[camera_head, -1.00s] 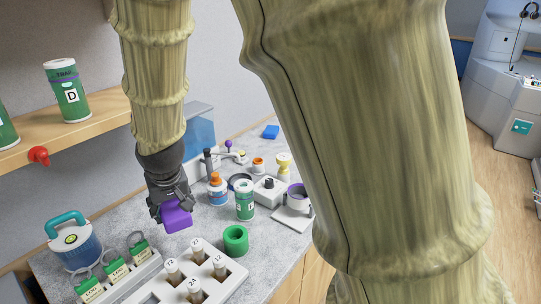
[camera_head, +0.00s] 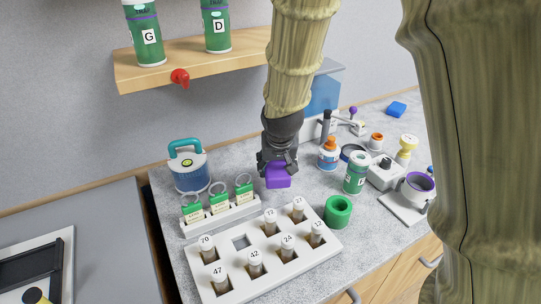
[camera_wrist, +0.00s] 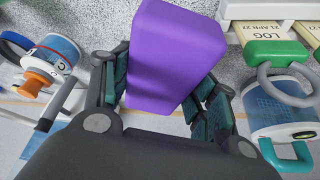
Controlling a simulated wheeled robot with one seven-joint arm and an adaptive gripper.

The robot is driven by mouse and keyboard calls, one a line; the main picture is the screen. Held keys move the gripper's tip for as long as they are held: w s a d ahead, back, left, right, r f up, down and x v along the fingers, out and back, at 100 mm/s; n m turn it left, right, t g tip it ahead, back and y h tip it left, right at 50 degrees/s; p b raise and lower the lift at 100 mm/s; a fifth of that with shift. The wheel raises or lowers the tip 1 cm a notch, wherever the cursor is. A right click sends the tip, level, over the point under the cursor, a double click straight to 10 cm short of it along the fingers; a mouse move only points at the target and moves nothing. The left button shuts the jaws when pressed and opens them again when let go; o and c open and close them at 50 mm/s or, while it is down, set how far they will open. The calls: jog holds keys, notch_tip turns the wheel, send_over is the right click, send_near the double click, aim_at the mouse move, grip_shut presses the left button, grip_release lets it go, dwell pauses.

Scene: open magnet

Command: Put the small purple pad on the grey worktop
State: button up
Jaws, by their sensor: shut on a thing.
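The small purple pad (camera_head: 278,177) is a block held in my gripper (camera_head: 277,166), which points down over the grey worktop (camera_head: 240,160). In the wrist view the purple pad (camera_wrist: 175,57) sits between the two finger pads of my gripper (camera_wrist: 165,95), and they close on its sides. The speckled grey worktop also shows behind the pad in the wrist view (camera_wrist: 110,22). In the head view the pad is close to the worktop surface; I cannot tell whether it touches it.
A white rack (camera_head: 262,272) with several numbered vials is in front. A holder with green tags (camera_head: 225,214) and a blue jar (camera_head: 189,170) stand left. A green ring (camera_head: 338,211), a green can (camera_head: 356,172) and an orange-capped bottle (camera_head: 329,153) stand right. A shelf (camera_head: 200,66) is above.

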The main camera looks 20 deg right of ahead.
jog(key=p, duration=0.2)
send_near(257, 165)
jog(key=f, duration=0.1)
jog(key=d+f, duration=0.1)
jog(key=f, duration=0.1)
jog(key=shift+s+f, duration=0.15)
jog(key=w+f, duration=0.1)
jog(key=w+f+p, duration=0.1)
jog(key=shift+w+a, duration=0.25)
jog(key=shift+w, duration=0.1)
jog(key=shift+f, duration=0.1)
jog(key=shift+f, duration=0.15)
jog(key=o, duration=1)
jog(key=shift+b+v, duration=1.05)
jog(key=shift+v, duration=5.1)
jog(key=shift+w, duration=0.15)
